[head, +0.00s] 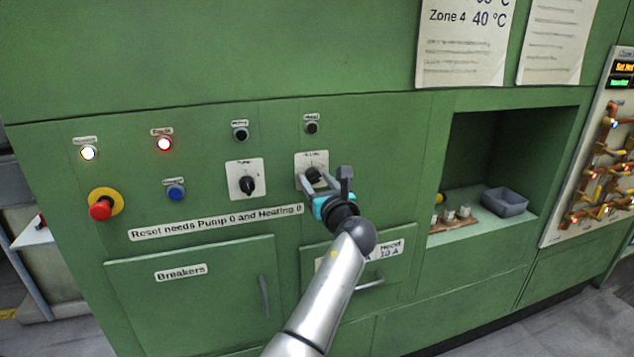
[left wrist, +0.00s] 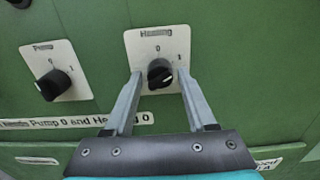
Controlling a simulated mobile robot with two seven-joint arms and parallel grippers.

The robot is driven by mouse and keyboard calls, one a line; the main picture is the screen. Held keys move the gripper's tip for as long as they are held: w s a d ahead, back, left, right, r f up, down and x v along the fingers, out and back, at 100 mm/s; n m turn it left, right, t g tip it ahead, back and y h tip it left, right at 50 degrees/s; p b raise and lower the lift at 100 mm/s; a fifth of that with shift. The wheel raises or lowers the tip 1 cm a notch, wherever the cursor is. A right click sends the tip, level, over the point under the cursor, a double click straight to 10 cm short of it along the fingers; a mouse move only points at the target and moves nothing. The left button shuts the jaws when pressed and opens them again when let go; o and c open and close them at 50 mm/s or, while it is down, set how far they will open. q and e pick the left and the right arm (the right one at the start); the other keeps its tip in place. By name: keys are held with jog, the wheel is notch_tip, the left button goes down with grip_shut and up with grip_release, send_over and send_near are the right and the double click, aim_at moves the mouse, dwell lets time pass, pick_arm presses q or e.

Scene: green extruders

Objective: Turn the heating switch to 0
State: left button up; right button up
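The heating switch is a black rotary knob (left wrist: 160,72) on a white plate with 0 at the top and 1 at the right. In the left wrist view its pointer seems turned toward the 1 side, but I cannot tell exactly. My left gripper (left wrist: 160,75) is open, with one finger on each side of the knob; contact is not clear. In the head view the gripper (head: 323,177) partly covers the knob (head: 314,174) and its plate (head: 302,160). My right gripper is not in view.
The pump switch (head: 247,185) is left of the heating switch. A red emergency button (head: 101,208), a blue button (head: 176,192) and lit lamps (head: 164,143) share the green panel. Below are a breakers door (head: 190,305) and another handled door. A recess at right holds a grey bin (head: 505,201).

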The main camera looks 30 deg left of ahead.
pick_arm(q)
grip_shut()
jog(key=shift+f, duration=0.1)
dwell(0.4)
jog(key=n, duration=0.5)
jog(key=shift+n, duration=0.4)
jog(key=n+b, duration=0.2)
jog(key=n, duration=0.3)
jog(key=shift+d+n, duration=0.1)
jog(key=shift+n, duration=0.6)
jog(key=shift+o, duration=1.5)
grip_release()
